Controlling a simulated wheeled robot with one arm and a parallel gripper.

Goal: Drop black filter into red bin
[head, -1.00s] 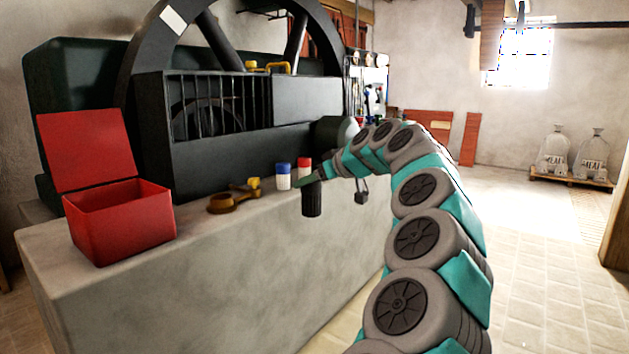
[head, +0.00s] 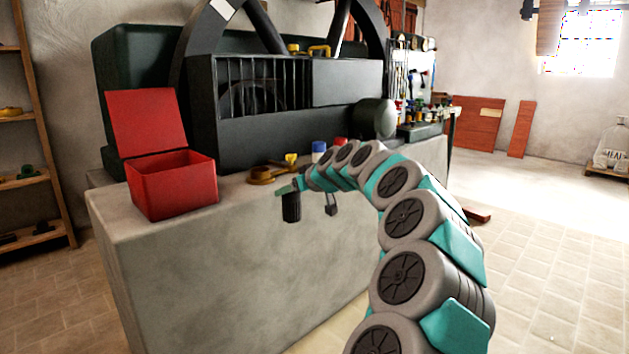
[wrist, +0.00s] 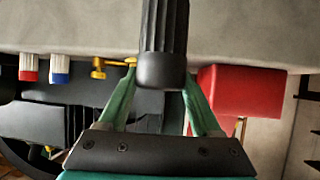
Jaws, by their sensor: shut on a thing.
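My gripper (head: 291,187) is shut on the black filter (head: 291,207), a ribbed dark cylinder that hangs upright below the fingertips in the head view. In the wrist view the filter (wrist: 163,45) sits between the two green fingers (wrist: 160,88). The red bin (head: 173,187) stands on the left end of the stone ledge with its lid open and tilted back. My gripper is to the right of the bin, in front of the ledge. The bin also shows at the right in the wrist view (wrist: 240,92). The bin's inside floor is hidden.
A brass piece (head: 262,176) lies on the ledge (head: 240,250) between bin and gripper. A blue-capped jar (head: 319,150) and a red-capped jar (head: 341,142) stand behind my arm. A dark machine (head: 290,125) backs the ledge. A shelf (head: 40,180) stands far left; the floor in front is open.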

